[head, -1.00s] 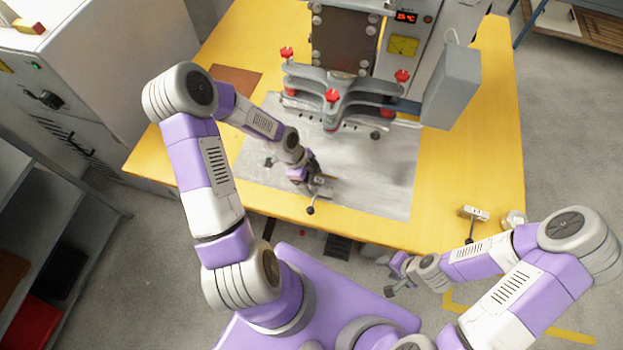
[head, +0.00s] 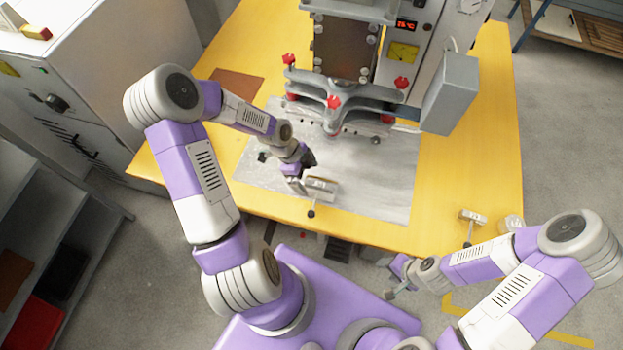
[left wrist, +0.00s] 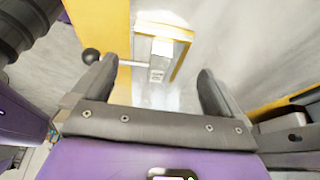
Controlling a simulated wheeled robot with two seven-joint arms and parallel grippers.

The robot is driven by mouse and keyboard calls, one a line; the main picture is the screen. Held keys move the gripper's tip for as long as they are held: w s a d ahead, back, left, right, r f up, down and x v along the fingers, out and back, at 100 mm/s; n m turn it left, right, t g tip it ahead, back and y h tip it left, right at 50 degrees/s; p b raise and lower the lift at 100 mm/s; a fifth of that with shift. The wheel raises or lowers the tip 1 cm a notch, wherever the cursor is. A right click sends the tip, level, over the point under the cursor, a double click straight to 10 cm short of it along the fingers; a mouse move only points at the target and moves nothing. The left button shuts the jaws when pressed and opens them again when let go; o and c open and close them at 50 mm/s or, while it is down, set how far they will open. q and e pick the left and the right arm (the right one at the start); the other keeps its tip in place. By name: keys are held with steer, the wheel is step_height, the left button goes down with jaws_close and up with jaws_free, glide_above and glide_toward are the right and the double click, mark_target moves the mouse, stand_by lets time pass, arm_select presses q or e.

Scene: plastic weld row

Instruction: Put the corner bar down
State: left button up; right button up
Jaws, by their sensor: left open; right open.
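The corner bar (head: 321,187) is a small metallic piece with a rod and dark ball knob. It rests on the grey metal sheet (head: 375,185) near the front of the yellow table. In the left wrist view the bar (left wrist: 162,47) lies just beyond my fingertips, its knob to the left. My left gripper (head: 298,180) is open, just left of the bar; its spread fingers (left wrist: 157,75) show nothing clamped between them. My right gripper (head: 393,282) is open and empty, in front of the table's edge; its fingertips are small in view.
The welding machine (head: 345,98) with red knobs stands behind the sheet. A brown plate (head: 237,82) lies at the back left. A small metal piece with a handle (head: 472,215) and a pale round part (head: 512,222) are at the front right. The sheet right of the bar is clear.

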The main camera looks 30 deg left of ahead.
arm_select(q)
steer(key=p+v, duration=0.2)
steer(key=v, duration=0.5)
arm_select(e)
step_height(320, 180, up, 2)
steer(key=shift+r, duration=0.25)
